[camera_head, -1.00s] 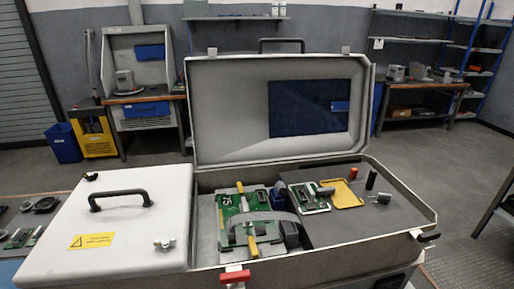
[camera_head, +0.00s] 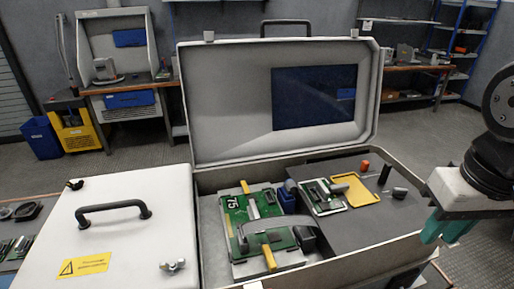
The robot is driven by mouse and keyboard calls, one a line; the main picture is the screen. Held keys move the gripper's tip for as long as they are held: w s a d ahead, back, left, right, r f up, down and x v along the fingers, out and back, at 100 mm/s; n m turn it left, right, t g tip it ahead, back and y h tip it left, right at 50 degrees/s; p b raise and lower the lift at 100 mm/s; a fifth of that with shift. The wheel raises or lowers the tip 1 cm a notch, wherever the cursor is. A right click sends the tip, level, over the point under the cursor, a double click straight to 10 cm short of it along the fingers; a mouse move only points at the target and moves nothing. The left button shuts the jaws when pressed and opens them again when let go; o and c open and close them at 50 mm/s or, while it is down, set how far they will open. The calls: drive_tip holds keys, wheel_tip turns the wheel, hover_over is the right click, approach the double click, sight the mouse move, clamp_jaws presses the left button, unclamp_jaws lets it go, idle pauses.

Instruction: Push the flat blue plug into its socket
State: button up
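A green circuit board (camera_head: 273,243) marked 75 lies in the open case, with yellow bars at its ends. A flat grey ribbon cable (camera_head: 265,226) arches over it to a dark block (camera_head: 305,238) at its right side. A small dark blue piece (camera_head: 287,200) sits beside the board's upper right; I cannot tell whether it is the plug or the socket. My gripper (camera_head: 445,231) is at the right edge, apart from the board, beyond the case's right rim. Its greenish end parts show partly; whether they are open or shut is unclear.
The case lid (camera_head: 224,107) stands open behind. On the right panel are a smaller board (camera_head: 323,196), a yellow tray (camera_head: 356,189), an orange cylinder (camera_head: 365,166) and dark cylinders. A white cover with a black handle (camera_head: 113,212) lies left.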

drive_tip(key=w+a+r+n, duration=0.2)
drive_tip(key=w+a, duration=0.5)
drive_tip(key=w, duration=0.3)
drive_tip(key=n+g, duration=0.1)
approach(286, 191)
drive_tip(key=shift+w+d, duration=0.1)
drive_tip(key=shift+w, duration=0.15)
drive_tip(key=shift+f, duration=3.75)
clamp_jaws()
